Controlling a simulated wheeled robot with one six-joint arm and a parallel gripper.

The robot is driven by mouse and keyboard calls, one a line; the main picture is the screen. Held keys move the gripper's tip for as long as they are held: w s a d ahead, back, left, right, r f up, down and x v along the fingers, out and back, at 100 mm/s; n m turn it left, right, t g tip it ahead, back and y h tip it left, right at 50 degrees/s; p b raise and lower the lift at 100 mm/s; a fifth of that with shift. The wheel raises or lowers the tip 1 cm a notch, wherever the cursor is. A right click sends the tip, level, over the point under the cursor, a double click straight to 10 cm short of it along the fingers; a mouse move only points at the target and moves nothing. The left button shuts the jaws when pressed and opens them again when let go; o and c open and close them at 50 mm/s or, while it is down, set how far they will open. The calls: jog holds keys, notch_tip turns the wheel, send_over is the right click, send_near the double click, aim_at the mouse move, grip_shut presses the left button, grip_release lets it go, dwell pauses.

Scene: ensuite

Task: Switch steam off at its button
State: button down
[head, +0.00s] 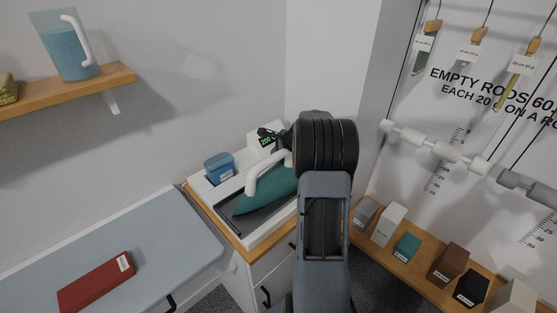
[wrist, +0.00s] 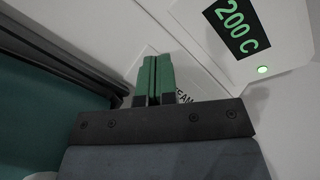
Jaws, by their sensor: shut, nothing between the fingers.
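My gripper (wrist: 153,78) is shut, with its two green fingertips together and nothing between them. The fingertips are over a white panel beside a partly covered label (wrist: 184,97) of which "EAM" shows. The steam button itself is hidden behind the fingers, and I cannot tell whether they touch it. In the wrist view a display (wrist: 237,25) reads 200 C, with a lit green lamp (wrist: 263,70) below it. In the head view the station's display (head: 265,141) is beside my wrist. The green iron (head: 262,194) with a white handle rests on the station.
A blue container (head: 220,168) stands at the station's back left. The ironing board (head: 165,245) holds a red box (head: 96,282). A shelf (head: 110,82) bears a jug (head: 62,50). A wooden ledge (head: 420,270) with several small blocks is at right, below hanging rods.

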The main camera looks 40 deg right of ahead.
dwell(0.4)
jog(key=shift+r+p, duration=0.75)
jog(key=shift+r, duration=0.1)
jog(key=shift+r, duration=0.1)
notch_tip(320, 180, up, 6)
jog(key=p, duration=0.5)
